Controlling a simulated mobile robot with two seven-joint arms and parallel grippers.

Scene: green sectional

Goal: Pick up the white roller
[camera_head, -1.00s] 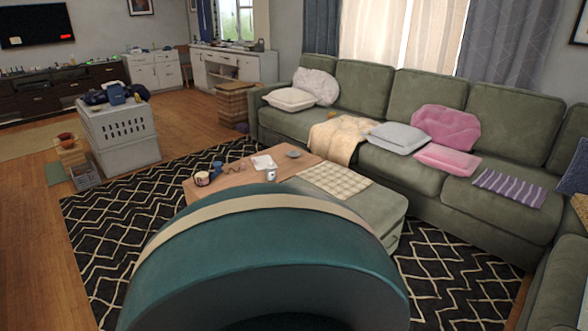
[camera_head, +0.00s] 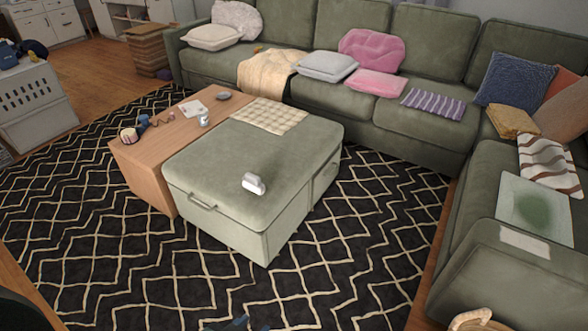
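The white roller (camera_head: 253,184) lies on top of the green ottoman (camera_head: 225,160), near its front edge. It is small, pale and rounded, with a greyish underside. My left gripper (camera_head: 236,323) seems to be the small dark blue shape at the bottom edge of the head view, cut off by the frame. It is well apart from the roller, and its fingers cannot be made out. My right gripper does not show.
A wooden table (camera_head: 140,155) with a cup, a can and small items adjoins the ottoman's left side. The green sectional (camera_head: 425,127) runs behind and along the right.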

